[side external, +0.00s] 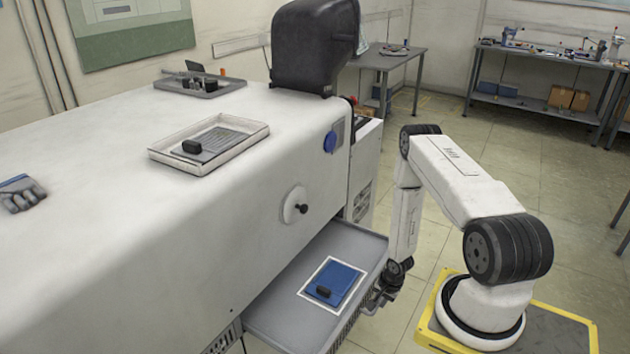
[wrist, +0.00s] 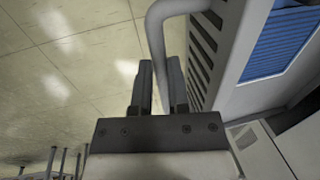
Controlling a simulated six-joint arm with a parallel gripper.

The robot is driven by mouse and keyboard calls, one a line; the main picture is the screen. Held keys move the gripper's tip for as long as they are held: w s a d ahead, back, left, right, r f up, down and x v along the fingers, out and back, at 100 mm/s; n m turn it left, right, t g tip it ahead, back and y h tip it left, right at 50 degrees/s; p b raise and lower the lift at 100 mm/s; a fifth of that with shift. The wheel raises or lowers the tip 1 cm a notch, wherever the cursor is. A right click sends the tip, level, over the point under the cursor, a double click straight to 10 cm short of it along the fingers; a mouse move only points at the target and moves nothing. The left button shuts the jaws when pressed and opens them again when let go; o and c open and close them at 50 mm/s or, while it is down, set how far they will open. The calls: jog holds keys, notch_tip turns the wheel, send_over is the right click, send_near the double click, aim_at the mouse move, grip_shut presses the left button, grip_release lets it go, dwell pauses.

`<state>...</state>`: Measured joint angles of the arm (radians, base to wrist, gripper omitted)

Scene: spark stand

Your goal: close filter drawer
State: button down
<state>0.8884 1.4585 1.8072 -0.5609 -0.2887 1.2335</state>
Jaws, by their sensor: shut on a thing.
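The grey filter drawer (side external: 346,243) is pulled out from the white machine (side external: 240,235). A blue filter (side external: 341,277) with a black grip lies in it, inside a white outline. In the wrist view the drawer's slotted front (wrist: 202,62) and part of the blue filter (wrist: 285,40) show at the right. My gripper (side external: 374,301) is at the drawer's outer front. In the wrist view my gripper (wrist: 161,82) is shut on the drawer's curved grey handle (wrist: 157,42), with one finger on each side of the bar. In the side view my wrist hides most of the handle.
A white tray (side external: 168,158) with a grey filter and a tool tray (side external: 215,88) sit on the machine top, near a black hood (side external: 314,45). A round knob (side external: 296,205) sticks out above the drawer. Open floor (side external: 420,240) lies between drawer and my base.

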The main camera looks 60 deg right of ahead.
aim_at(359, 289)
jog(key=w, duration=0.7)
jog(key=shift+w, duration=0.2)
jog(key=c, duration=0.6)
grip_release()
jog(key=shift+r, duration=0.2)
jog(key=shift+s+r, duration=0.25)
jog(key=shift+r, duration=0.95)
jog(key=shift+s+r, duration=0.3)
jog(key=shift+r, duration=0.95)
jog(key=shift+s+r, duration=0.25)
jog(key=shift+r, duration=0.95)
